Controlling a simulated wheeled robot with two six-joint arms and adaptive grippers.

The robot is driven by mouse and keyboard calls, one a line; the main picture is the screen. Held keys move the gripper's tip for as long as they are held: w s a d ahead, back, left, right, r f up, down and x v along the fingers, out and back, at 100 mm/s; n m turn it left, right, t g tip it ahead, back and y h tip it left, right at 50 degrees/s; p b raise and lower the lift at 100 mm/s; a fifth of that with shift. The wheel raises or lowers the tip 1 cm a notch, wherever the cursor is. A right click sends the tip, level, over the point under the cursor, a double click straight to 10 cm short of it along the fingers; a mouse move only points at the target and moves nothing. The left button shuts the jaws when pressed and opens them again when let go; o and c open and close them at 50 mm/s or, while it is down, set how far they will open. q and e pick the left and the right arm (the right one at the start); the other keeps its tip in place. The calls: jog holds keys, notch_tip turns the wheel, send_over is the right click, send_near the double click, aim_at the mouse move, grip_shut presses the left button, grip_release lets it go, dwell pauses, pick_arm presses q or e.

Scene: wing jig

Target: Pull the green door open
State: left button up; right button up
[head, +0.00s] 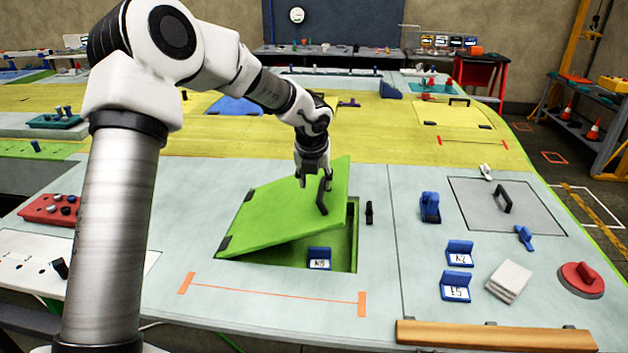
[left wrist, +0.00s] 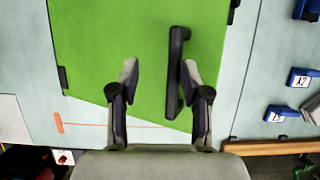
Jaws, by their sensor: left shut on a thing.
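The green door (head: 285,208) is a flat panel set in the pale table surface. It is tilted, with its right edge raised and its left edge low at dark hinges (head: 224,246). A dark bar handle (head: 322,197) stands on it toward the right. In the left wrist view the green door (left wrist: 110,45) fills the middle, and the handle (left wrist: 176,75) lies by the right finger of my left gripper (left wrist: 158,72). Under the door a green recess (head: 344,250) shows, with a blue labelled block (head: 319,259) inside. My right gripper is out of view.
A small black latch-like piece (head: 369,212) stands right of the recess. An orange line (head: 275,294) marks the table in front. A grey panel (head: 530,200), blue blocks (head: 455,286), a red knob (head: 581,280) and a wooden strip (head: 490,337) lie to the right.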

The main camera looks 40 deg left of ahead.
pick_arm(q)
jog(key=shift+s+a+r+p, duration=0.1)
jog(key=shift+s+r+p, duration=0.15)
jog(key=shift+r, duration=0.15)
jog(key=shift+s+r+p, duration=0.1)
jog(key=shift+r+p, duration=0.15)
jog(key=shift+r, duration=0.15)
jog(key=s+a+r+p, duration=0.1)
jog(key=s+r+p, duration=0.2)
jog(key=s+r, duration=0.1)
jog(key=shift+r, duration=0.9)
jog(key=shift+s+a, duration=0.1)
